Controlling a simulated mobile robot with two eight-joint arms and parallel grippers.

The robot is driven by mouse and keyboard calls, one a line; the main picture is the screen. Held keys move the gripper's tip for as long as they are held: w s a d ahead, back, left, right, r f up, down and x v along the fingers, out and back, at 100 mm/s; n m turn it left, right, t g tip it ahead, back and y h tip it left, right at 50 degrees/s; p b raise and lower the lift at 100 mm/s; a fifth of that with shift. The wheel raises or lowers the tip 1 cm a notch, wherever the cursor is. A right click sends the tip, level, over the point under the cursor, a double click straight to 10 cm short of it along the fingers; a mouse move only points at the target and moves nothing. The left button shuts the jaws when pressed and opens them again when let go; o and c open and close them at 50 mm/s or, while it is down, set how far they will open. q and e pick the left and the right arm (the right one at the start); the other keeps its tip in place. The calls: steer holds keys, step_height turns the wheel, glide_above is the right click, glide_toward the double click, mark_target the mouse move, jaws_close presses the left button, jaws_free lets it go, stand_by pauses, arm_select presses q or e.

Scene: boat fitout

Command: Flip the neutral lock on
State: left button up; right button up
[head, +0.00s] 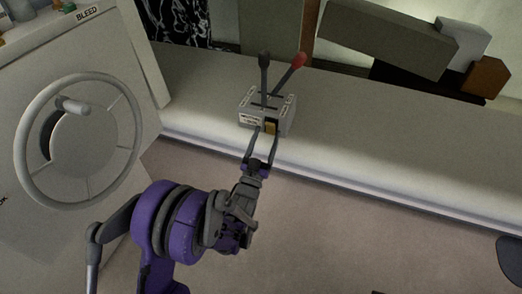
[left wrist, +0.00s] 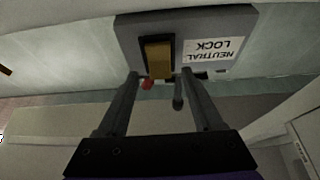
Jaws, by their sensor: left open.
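The neutral lock is a yellow-brown rocker switch (head: 270,128) in a dark frame on the front of a grey lever box (head: 284,121). In the left wrist view the switch (left wrist: 159,58) sits beside an upside-down "NEUTRAL LOCK" label (left wrist: 214,50). One end of the rocker seems to stand out; I cannot tell its on or off state. My left gripper (head: 267,134) is open and empty, its two fingers pointing at the box front. In the left wrist view the fingertips (left wrist: 160,75) lie either side of the switch; contact is not clear. My right gripper is not in view.
A black-knobbed lever (head: 264,72) and a red-knobbed lever (head: 287,74) rise from the box. The box stands on a pale bench (head: 390,150). A large handwheel (head: 127,150) is on the white panel at left. Grey blocks (head: 385,38) lie behind.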

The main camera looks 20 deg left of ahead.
arm_select(q)
steer(key=v, duration=0.9)
steer(key=shift+s, duration=0.2)
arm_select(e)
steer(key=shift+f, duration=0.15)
arm_select(q)
steer(key=s+f+g, duration=0.3)
steer(key=s+g, duration=0.6)
steer(key=s, duration=0.4)
steer(key=s+f+g, duration=0.3)
steer(key=s+g, duration=0.7)
steer(key=s, duration=0.3)
step_height(320, 180, up, 26)
steer(key=t+p, duration=0.1)
steer(key=p, duration=2.1)
steer(key=shift+w+y, duration=0.4)
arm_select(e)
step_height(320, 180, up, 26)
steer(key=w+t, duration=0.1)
